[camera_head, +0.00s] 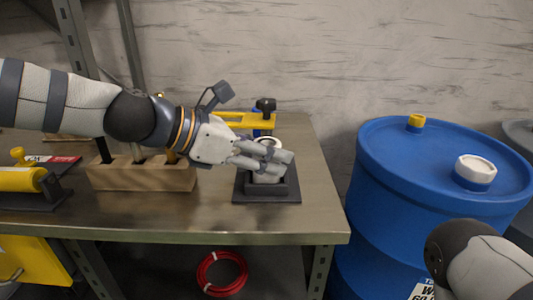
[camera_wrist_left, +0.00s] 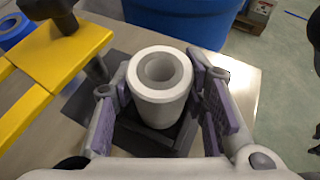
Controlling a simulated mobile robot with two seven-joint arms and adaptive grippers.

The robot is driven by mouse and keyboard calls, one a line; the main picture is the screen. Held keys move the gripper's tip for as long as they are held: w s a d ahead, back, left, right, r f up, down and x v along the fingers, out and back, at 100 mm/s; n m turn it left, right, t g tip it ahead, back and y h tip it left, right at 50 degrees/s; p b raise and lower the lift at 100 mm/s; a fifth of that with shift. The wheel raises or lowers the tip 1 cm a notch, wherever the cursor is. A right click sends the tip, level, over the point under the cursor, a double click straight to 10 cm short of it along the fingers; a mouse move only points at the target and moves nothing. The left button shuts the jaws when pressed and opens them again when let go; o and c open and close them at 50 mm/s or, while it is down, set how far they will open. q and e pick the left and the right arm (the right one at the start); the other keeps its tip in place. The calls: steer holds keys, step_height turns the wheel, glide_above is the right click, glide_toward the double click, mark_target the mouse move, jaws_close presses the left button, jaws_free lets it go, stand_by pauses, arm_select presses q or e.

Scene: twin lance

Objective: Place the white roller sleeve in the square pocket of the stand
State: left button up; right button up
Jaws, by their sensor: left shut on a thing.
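The white roller sleeve (camera_head: 268,177) stands upright at the black stand (camera_head: 267,198) near the table's right end. My left gripper (camera_head: 272,160) reaches in from the left and is shut on the sleeve. In the left wrist view the sleeve (camera_wrist_left: 152,108) shows its round open top between the two fingers, with the dark stand (camera_wrist_left: 138,143) under it. The sleeve's lower end is hidden by the stand's raised walls, so I cannot tell how deep it sits. My right gripper is out of view; only part of that arm shows at the lower right.
A yellow clamp-like bar with a black knob (camera_head: 265,104) stands just behind the stand. A wooden block (camera_head: 142,178) with upright tools lies left of it. A blue drum (camera_head: 400,185) stands beyond the table's right edge. A red cable coil (camera_head: 222,273) lies below.

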arm_select(q)
steer(key=shift+f, duration=0.1)
steer(key=o, duration=1.2)
steer(key=shift+f, duration=0.1)
steer(key=shift+o, duration=0.2)
steer(key=shift+r, duration=0.25)
steer(key=p+v, duration=0.2)
steer(key=v, duration=1)
steer(key=shift+p, duration=0.35)
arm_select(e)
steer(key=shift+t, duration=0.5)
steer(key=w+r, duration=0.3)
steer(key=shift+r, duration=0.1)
